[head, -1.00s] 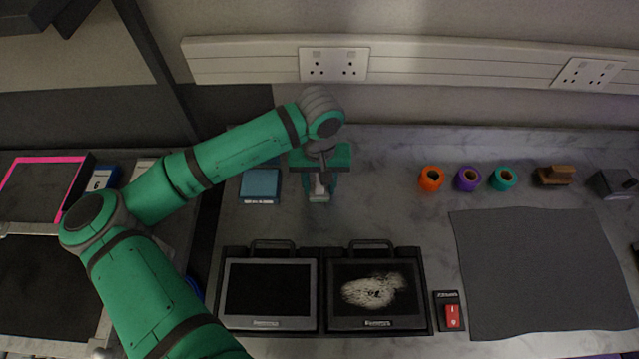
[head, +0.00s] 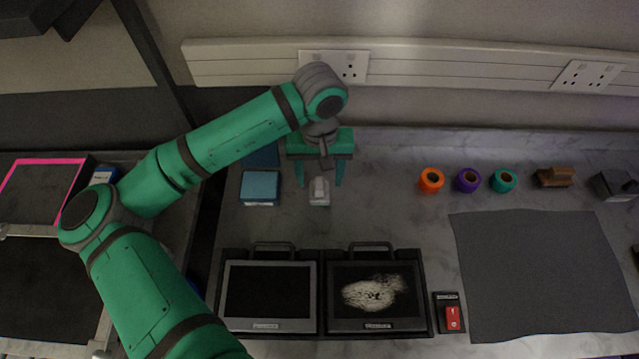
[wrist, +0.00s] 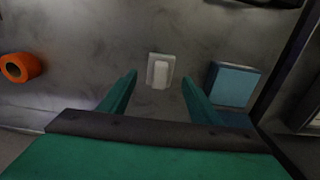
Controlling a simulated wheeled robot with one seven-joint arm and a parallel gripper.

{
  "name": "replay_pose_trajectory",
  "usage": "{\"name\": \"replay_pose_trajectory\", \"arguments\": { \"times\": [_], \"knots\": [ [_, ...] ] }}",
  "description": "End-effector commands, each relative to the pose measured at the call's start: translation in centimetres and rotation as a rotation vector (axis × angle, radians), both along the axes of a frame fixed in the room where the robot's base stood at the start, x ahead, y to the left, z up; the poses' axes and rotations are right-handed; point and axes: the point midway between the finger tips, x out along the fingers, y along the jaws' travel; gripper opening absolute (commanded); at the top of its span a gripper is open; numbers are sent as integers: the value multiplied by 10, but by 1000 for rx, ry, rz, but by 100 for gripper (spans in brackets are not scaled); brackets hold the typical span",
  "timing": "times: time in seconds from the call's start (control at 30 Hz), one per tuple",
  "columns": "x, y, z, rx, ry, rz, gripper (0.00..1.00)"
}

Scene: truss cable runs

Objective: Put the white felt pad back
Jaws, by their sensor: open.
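The white felt pad (head: 319,192), a small pale block with a raised grip on top, lies on the marble counter below my gripper. In the wrist view the pad (wrist: 160,71) shows just beyond and between the two fingertips, apart from both. My gripper (head: 320,181) is open and empty, its green fingers spread wide above the pad. The wrist view also shows the open gripper (wrist: 159,79).
A blue box (head: 260,187) stands left of the pad. Two black-framed cases, left (head: 268,325) and right (head: 376,324), lie in front; the right one bears a white powdery patch. Orange (head: 431,181), purple (head: 467,181) and teal (head: 503,181) rolls stand right.

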Motion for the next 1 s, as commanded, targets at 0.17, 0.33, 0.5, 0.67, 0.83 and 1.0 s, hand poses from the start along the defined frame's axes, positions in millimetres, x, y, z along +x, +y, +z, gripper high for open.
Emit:
{"name": "replay_pose_trajectory", "arguments": {
  "times": [0.17, 0.33, 0.5, 0.67, 0.83, 1.0],
  "knots": [
    [1, 0, 36, 0, -2, -1, 57],
    [0, 0, 57, 1, -1, -1, 57],
    [0, 0, 67, 0, 0, 0, 57],
    [0, 0, 68, 1, 0, 0, 57],
    [0, 0, 68, 1, 0, 0, 57],
    [0, 0, 67, 1, 0, 0, 57]
  ]
}}
